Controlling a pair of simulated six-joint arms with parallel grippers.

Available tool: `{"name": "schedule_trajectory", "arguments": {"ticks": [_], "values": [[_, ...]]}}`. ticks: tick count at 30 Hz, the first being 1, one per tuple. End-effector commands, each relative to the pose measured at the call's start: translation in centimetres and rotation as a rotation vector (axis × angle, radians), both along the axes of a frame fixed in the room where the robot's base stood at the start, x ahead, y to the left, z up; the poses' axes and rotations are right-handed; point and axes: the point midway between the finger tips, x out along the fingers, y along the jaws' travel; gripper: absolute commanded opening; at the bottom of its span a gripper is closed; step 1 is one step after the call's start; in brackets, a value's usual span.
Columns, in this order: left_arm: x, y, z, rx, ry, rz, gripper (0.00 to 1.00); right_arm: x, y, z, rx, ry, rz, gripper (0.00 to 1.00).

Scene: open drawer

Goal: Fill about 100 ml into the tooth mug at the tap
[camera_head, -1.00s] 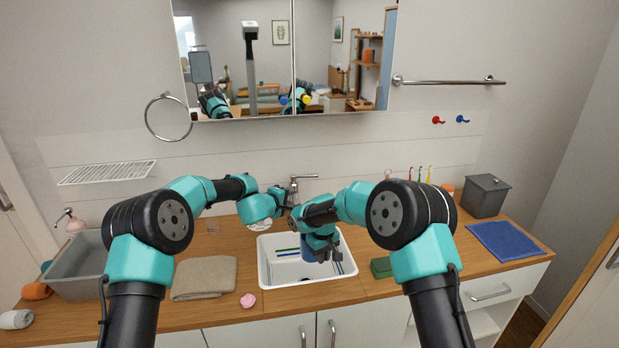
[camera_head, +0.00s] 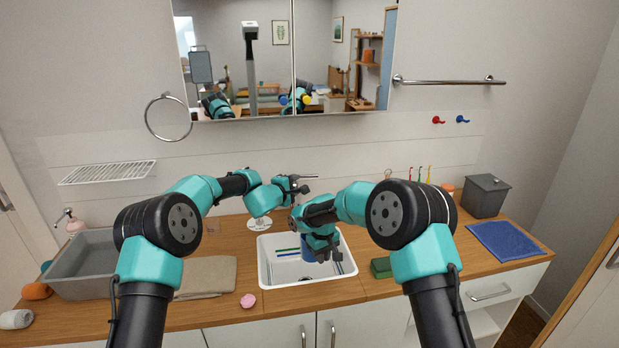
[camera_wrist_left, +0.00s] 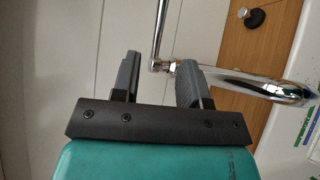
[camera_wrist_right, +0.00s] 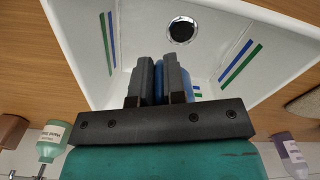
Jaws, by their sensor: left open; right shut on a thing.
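The blue tooth mug (camera_head: 308,253) is inside the white sink basin (camera_head: 264,268), mostly hidden by my right gripper (camera_head: 325,255). That gripper is shut on the mug, and a strip of blue (camera_wrist_right: 159,82) shows between its fingers in the right wrist view. The chrome tap has its lever (camera_head: 307,177) at the back of the sink. My left gripper (camera_head: 299,187) is open at the tap. In the left wrist view the lever (camera_wrist_left: 160,32) runs up from between the fingertips, and the spout (camera_wrist_left: 270,88) extends right. I see no running water.
The basin drain (camera_wrist_right: 182,31) is clear of the mug. Green and blue strips lie along the basin walls. A folded towel (camera_head: 208,275) and a pink item (camera_head: 248,300) lie left; a green block (camera_head: 381,267) and blue cloth (camera_head: 507,241) lie right.

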Motion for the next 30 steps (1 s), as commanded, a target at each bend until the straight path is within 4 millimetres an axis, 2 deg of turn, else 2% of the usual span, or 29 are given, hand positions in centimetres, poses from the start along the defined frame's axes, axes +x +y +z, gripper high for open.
{"name": "schedule_trajectory", "arguments": {"ticks": [15, 30], "values": [[4.2, -2.8, -0.8, 0.002, -0.002, 0.001, 0.40, 0.0, 0.0, 0.1, 0.001, -0.001, 0.000, 0.00], [7.0, -4.6, -1.2, 0.001, -0.003, -0.001, 0.40, 0.0, 0.0, 0.1, 0.001, -0.001, 0.000, 0.00]]}}
